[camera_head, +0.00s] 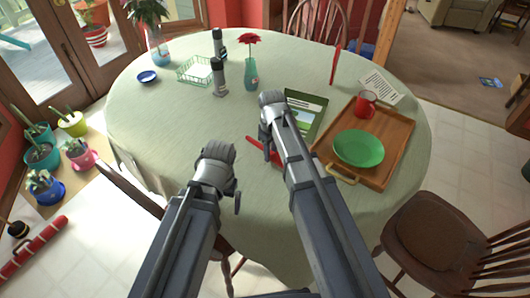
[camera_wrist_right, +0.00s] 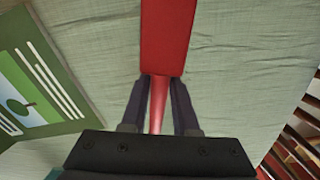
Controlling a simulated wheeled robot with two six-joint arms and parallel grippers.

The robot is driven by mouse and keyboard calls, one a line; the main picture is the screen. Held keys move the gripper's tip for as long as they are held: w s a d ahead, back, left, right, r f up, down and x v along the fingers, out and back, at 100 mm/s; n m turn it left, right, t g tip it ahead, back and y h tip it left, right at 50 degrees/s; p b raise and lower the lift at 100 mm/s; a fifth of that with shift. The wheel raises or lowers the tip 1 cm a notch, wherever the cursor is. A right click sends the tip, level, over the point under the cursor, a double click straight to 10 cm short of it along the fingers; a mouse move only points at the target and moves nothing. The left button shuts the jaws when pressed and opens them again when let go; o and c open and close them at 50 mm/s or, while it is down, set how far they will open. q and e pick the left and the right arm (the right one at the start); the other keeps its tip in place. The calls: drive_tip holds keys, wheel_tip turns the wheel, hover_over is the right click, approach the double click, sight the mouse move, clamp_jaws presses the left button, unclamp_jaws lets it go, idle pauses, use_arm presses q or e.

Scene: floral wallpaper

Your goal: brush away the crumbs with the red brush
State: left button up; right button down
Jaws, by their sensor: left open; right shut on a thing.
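The red brush (camera_wrist_right: 164,36) shows in the right wrist view, its narrow handle between the two fingers of my right gripper (camera_wrist_right: 158,92). My right gripper is shut on this handle, and the broad red block points away over the green tablecloth. In the head view my right gripper (camera_head: 270,110) is above the middle of the table, and part of the red brush (camera_head: 264,150) shows beside the arm. My left gripper (camera_head: 216,165) is empty over the table's near edge; its fingers are mostly hidden. I cannot make out any crumbs in either view.
The round table (camera_head: 150,110) holds a wooden tray (camera_head: 397,150) with a green plate (camera_head: 358,148) and red mug (camera_head: 365,104).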

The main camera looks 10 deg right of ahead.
drive_tip(key=shift+s+d, duration=0.15)
drive_tip(key=shift+d, duration=0.8)
drive_tip(key=shift+s+d, duration=0.1)
drive_tip(key=shift+d, duration=0.85)
drive_tip(key=shift+s+d, duration=0.2)
drive_tip(key=shift+d, duration=0.7)
drive_tip(key=shift+s+d, duration=0.15)
drive_tip(key=shift+d, duration=0.7)
drive_tip(key=shift+d, duration=0.1)
drive_tip(key=shift+w+a+f, duration=0.1)
drive_tip(key=shift+w+a, duration=0.05)
drive_tip(key=shift+a, duration=0.85)
drive_tip(key=shift+w+a+f, duration=0.1)
drive_tip(key=shift+w+a, duration=0.05)
drive_tip(key=shift+a, duration=0.8)
drive_tip(key=shift+a, duration=0.15)
drive_tip(key=shift+w+a+r, duration=0.1)
drive_tip(key=shift+w+a, duration=0.1)
drive_tip(key=shift+a, duration=0.65)
drive_tip(key=shift+w+a+r, duration=0.1)
drive_tip(key=shift+w+a, duration=0.05)
drive_tip(key=shift+a, duration=0.65)
drive_tip(key=shift+a, duration=0.1)
